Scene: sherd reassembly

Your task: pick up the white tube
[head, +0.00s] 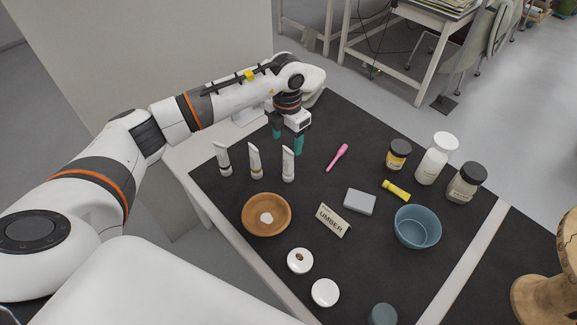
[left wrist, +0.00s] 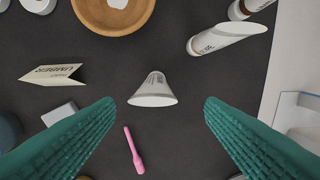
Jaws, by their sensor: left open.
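Three white tubes stand upright in a row on the dark mat: a left one (head: 222,158), a middle one (head: 255,161) and a right one (head: 288,164). My left gripper (head: 287,138) is open and empty, just behind and above the right tube. In the left wrist view the right tube (left wrist: 153,92) is between and ahead of the two green fingers (left wrist: 159,103), touching neither. The middle tube (left wrist: 226,38) and part of the left tube (left wrist: 245,8) show at the upper right there. My right gripper is not in view.
A wooden bowl (head: 250,222), an UMBER card (head: 333,221), a grey block (head: 360,202) and a pink dropper (head: 337,157) lie around the tubes. A blue bowl (head: 417,240), jars and a white bottle (head: 432,165) stand farther right. The dark mat (head: 310,188) is bare in front of the right tube.

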